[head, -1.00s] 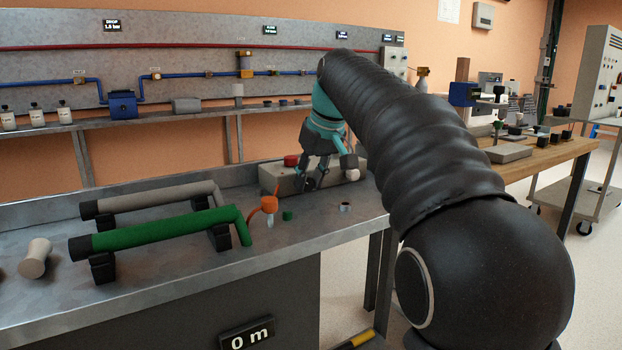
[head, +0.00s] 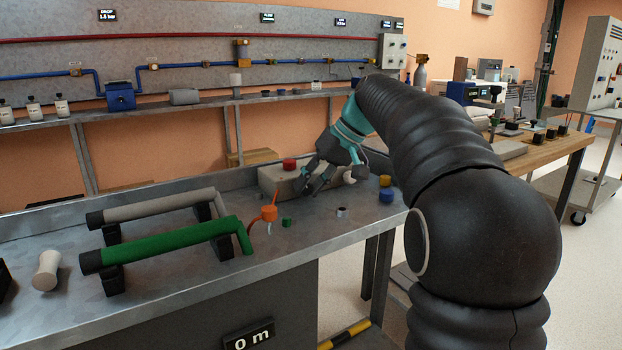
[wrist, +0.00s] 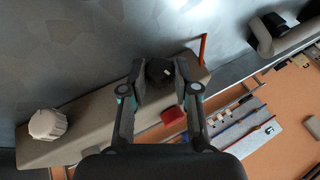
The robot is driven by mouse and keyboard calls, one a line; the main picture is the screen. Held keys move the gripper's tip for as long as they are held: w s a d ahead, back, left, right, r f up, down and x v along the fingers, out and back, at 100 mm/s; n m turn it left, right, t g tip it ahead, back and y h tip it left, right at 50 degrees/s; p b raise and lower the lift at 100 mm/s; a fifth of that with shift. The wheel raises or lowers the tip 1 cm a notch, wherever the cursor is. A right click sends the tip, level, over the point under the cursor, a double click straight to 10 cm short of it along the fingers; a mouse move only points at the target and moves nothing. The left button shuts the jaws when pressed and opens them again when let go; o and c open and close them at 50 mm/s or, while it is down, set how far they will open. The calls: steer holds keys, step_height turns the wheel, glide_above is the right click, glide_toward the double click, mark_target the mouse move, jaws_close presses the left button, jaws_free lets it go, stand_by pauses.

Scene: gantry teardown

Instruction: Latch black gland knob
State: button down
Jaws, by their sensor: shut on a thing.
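The black gland knob (wrist: 160,72) sits at the edge of a beige-grey box in the wrist view, between my two fingertips. My gripper (wrist: 161,80) is shut on it, one finger on each side. In the head view my gripper (head: 309,182) reaches down at a tilt to the front of the box (head: 271,180), and its fingers hide the knob. I cannot tell from these views whether the knob is latched.
The box also carries a red button (head: 289,164) and a white knob (wrist: 47,124). An orange funnel-like part (head: 269,213), a green cap (head: 287,222) and a small metal ring (head: 341,212) stand close by. Green (head: 170,244) and grey pipes lie left.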

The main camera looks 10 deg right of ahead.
steer(key=c, duration=0.9)
jaws_free()
steer(key=shift+o, duration=0.2)
steer(key=v, duration=1.2)
steer(key=shift+s+a, duration=0.1)
